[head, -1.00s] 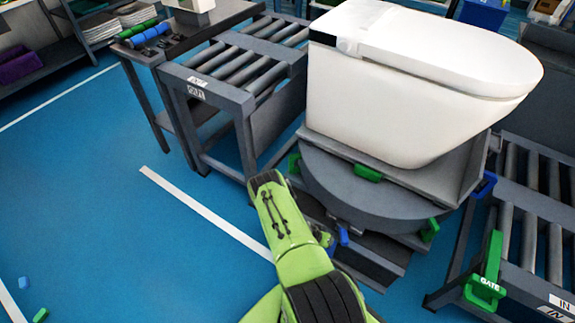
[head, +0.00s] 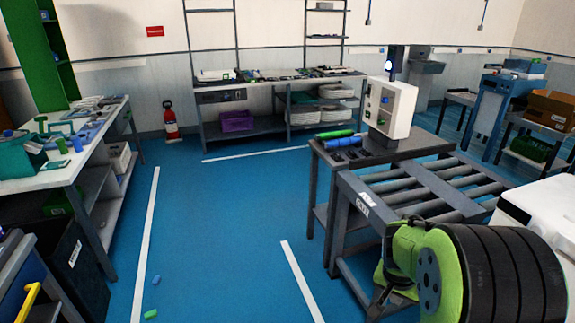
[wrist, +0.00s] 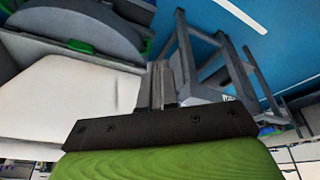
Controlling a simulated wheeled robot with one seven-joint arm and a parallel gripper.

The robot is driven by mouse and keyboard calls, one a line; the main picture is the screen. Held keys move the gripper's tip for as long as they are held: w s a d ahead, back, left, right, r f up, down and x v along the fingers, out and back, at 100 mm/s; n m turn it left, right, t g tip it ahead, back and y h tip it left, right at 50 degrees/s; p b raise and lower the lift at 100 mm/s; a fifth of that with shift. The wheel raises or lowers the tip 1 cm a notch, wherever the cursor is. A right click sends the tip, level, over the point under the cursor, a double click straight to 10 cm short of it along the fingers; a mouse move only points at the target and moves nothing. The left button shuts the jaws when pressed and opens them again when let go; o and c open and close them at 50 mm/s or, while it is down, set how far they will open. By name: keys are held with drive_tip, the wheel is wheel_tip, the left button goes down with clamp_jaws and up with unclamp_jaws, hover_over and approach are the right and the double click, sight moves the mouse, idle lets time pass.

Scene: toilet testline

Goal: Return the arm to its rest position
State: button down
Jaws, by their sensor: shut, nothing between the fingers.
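My green and black arm fills the lower right of the head view, and the gripper end does not show there. In the wrist view my gripper (wrist: 158,85) shows its two narrow grey fingers together above a black plate and green housing, with nothing held. The white toilet (wrist: 75,95) is behind and left of the fingers in the wrist view; whether they touch it I cannot tell. A part of the toilet (head: 540,205) shows at the right edge of the head view, partly hidden by my arm.
A grey roller conveyor (head: 430,195) stands beside my arm, with a dark table holding a white control box (head: 390,108) behind it. A workbench (head: 75,150) is at the left. Blue floor (head: 220,220) is open between, with small blue and green pieces at lower left.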

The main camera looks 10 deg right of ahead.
drive_tip(key=s+a+r+n+t+y+p, duration=0.1)
drive_tip(key=s+a+r+n+p, duration=0.1)
drive_tip(key=s+a+r+n, duration=0.2)
drive_tip(key=s+a+r+n+t+y+p, duration=0.2)
drive_tip(key=s+a+r+n, duration=0.2)
drive_tip(key=s+a+r, duration=0.6)
drive_tip(key=s+r, duration=0.3)
drive_tip(key=s, duration=0.2)
drive_tip(key=shift+r, duration=0.25)
